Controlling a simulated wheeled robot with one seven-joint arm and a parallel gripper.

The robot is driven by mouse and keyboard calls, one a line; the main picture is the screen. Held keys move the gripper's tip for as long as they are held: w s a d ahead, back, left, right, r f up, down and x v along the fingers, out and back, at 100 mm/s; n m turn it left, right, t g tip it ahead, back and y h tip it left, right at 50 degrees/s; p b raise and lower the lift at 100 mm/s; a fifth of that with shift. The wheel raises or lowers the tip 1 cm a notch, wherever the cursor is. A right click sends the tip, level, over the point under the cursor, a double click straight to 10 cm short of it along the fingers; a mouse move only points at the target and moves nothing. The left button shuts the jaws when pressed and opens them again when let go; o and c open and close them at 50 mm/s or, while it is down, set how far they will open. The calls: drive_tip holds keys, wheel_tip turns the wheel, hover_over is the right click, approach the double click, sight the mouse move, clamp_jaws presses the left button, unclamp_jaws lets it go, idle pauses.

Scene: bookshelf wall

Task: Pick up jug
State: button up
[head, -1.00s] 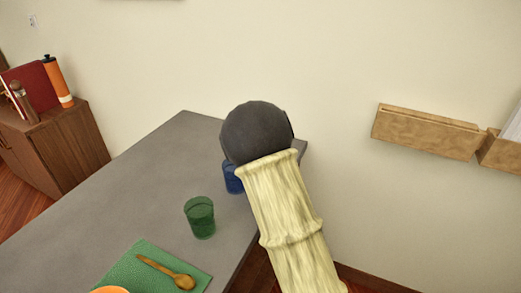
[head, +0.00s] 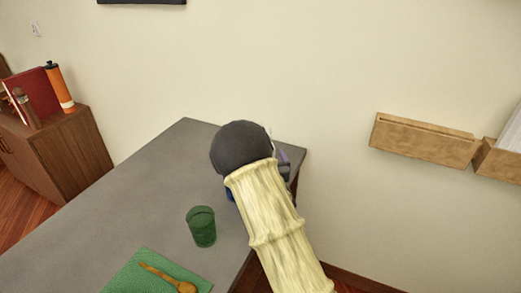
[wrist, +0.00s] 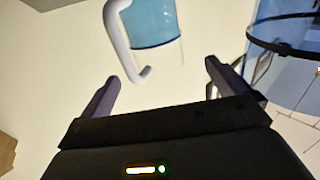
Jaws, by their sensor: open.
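In the wrist view, a clear blue vessel with a white handle, which looks like the jug (wrist: 153,22), is at the top centre. Its handle (wrist: 120,42) hangs beyond and between my fingers, apart from both. My gripper (wrist: 165,84) is open, with nothing between its fingers. In the head view, my dark wrist and pale arm cover most of the gripper and what stands at the table's far right corner. A small blue patch (head: 229,195) shows beside the arm; I cannot tell which vessel it belongs to.
A second clear blue vessel with a dark rim (wrist: 285,42) is close to the right finger. A green cup (head: 201,227) and a green mat (head: 122,279) with a wooden spoon (head: 167,276) are on the grey table (head: 150,190). A wall shelf (head: 424,140) is at right.

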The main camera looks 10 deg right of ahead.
drive_tip(key=w+p, duration=0.2)
drive_tip(key=w, duration=0.6)
drive_tip(key=shift+d+p, duration=0.2)
drive_tip(key=shift+p, duration=0.1)
idle(0.6)
drive_tip(key=shift+a, duration=0.1)
drive_tip(key=c, duration=1.8)
drive_tip(key=shift+r, duration=0.1)
drive_tip(key=shift+c, duration=0.9)
